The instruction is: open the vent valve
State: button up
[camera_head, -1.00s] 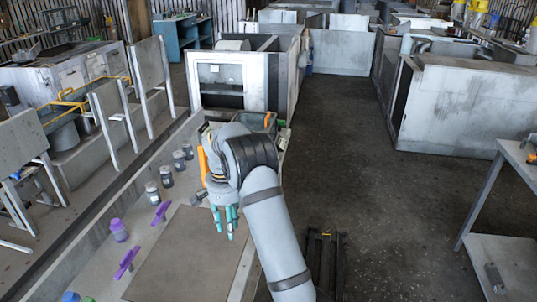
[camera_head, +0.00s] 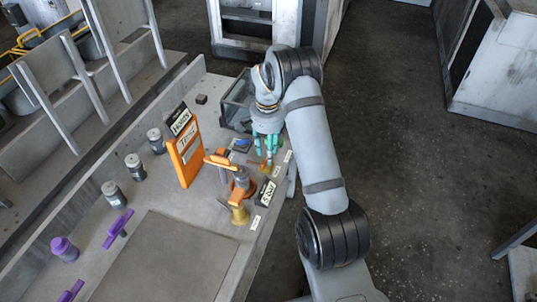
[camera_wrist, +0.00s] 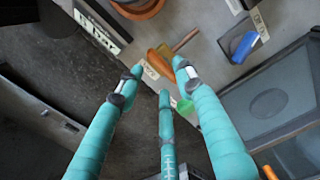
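Several valve-like fittings stand on the grey bench; I cannot read which label marks the vent valve. A small orange-yellow piece with a brown rod (camera_wrist: 166,58) lies just beyond my fingertips in the wrist view. An orange fitting with a lever handle (camera_head: 222,162) and a yellow fitting with an orange handle (camera_head: 238,208) stand nearer in the head view. My gripper (camera_head: 266,155) has teal fingers pointing down over the bench's right edge. In the wrist view my gripper (camera_wrist: 158,80) has its fingers spread, with nothing held. Contact with the orange-yellow piece cannot be told.
A dark open bin (camera_head: 237,108) is beside my gripper. An orange panel (camera_head: 186,160) stands upright to the left. Grey jars (camera_head: 135,167) and purple fittings (camera_head: 117,228) line the bench's left side. A flat brown plate (camera_head: 175,262) leaves the front low. Dark floor lies right.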

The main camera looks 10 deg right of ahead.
aim_at(266, 161)
jog(key=shift+w+f, duration=0.15)
jog(key=shift+f, duration=1.4)
jog(key=shift+c, duration=0.5)
jog(key=c, duration=0.7)
grip_shut()
